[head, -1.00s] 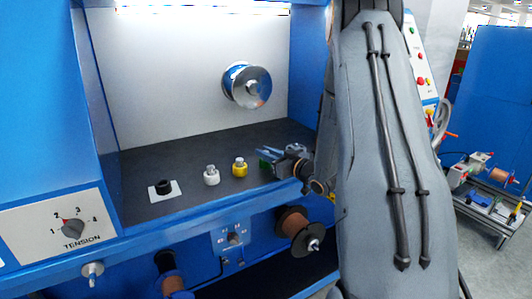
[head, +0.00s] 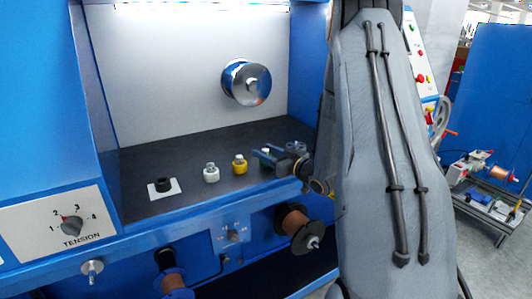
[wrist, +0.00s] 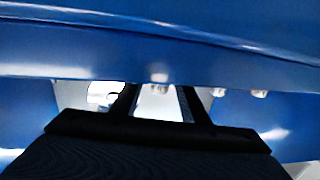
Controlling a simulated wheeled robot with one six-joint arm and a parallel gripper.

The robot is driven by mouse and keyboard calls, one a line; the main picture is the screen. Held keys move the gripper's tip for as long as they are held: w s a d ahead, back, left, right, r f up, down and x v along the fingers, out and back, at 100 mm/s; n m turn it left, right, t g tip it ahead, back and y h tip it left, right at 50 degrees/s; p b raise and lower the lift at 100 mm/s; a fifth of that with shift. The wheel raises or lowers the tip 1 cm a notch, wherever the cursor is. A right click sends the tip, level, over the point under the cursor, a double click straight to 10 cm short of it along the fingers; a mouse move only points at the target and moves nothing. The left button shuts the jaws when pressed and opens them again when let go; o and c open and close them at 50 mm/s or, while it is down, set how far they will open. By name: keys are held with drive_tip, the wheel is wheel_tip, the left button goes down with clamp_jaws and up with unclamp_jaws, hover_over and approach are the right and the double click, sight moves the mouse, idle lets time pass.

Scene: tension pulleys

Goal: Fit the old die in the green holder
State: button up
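A yellow holder (head: 239,164) and a white holder (head: 211,173), each with a pale metal top, stand on the dark shelf in the head view. A short black cylinder (head: 163,184) is on a white square at the left; I cannot tell if it is the old die. A small pale top (head: 265,151) shows behind my gripper, perhaps the green holder's; its body is hidden. My gripper (head: 262,157) is right of the yellow holder, above the shelf's right part. In the wrist view its two dark fingers (wrist: 158,103) stand apart, with no object visible between them.
A blue machine front edge (head: 215,205) runs below the shelf (head: 190,155) and fills much of the wrist view. A metal pulley (head: 246,84) sticks out of the back wall. A copper spool (head: 293,220) is below the edge. The shelf behind the holders is clear.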

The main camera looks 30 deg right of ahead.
drive_tip(key=shift+b+v, duration=0.55)
drive_tip(key=shift+v, duration=3.35)
drive_tip(key=shift+d, duration=0.1)
